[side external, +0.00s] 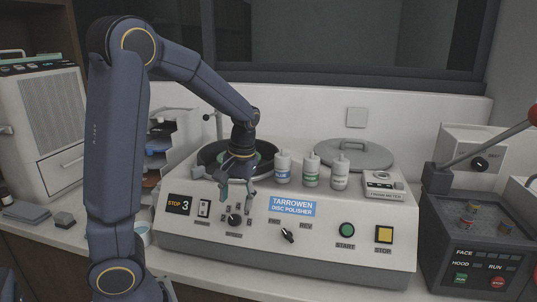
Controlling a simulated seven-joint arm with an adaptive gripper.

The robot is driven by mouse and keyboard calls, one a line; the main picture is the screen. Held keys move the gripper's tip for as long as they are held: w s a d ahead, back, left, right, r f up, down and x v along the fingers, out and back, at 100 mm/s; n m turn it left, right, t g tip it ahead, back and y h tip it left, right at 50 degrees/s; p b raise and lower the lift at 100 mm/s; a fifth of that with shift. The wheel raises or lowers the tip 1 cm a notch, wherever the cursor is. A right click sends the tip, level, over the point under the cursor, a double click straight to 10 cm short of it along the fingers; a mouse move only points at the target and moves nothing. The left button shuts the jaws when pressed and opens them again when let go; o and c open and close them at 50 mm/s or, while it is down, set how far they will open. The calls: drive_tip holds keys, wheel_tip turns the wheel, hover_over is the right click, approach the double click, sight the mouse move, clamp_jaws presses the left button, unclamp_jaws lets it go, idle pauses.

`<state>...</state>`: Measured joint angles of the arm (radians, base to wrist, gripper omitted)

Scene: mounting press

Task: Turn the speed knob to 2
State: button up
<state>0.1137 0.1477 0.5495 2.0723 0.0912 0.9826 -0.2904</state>
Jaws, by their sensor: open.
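The disc polisher (345,245) is a white machine with a sloped front panel. A dark knob (235,219) with small marks around it sits on the panel, right of a rocker switch; it appears to be the speed knob. Its labels are too small to read, and I cannot tell where it points. A display (179,205) at the panel's left reads "STOP 3". My gripper (238,193) is open, fingers pointing down, just above this knob in the picture. I see no contact with it.
A second knob (288,235) between FWD and REV is to the right, with a green START button (347,230) and a yellow STOP button (384,234) beyond. Several bottles (312,170) stand on the machine right of my gripper. A round lid (355,154) lies behind them.

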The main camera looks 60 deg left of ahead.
sight(233, 219)
drive_tip(key=f, duration=0.6)
drive_tip(key=shift+s+a+f, duration=0.1)
drive_tip(key=shift+s+a, duration=0.25)
drive_tip(key=shift+a, duration=0.05)
drive_tip(key=shift+c, duration=0.4)
clamp_jaws()
drive_tip(key=n+t+h, duration=0.2)
drive_tip(key=shift+s+a+n+t+h, duration=0.2)
drive_tip(key=shift+n+t+h, duration=0.1)
drive_tip(key=shift+n, duration=0.1)
drive_tip(key=shift+s+n+t+h, duration=0.1)
drive_tip(key=shift+n+t+h, duration=0.8)
drive_tip(key=shift+n+t, duration=0.5)
drive_tip(key=shift+o, duration=0.4)
unclamp_jaws()
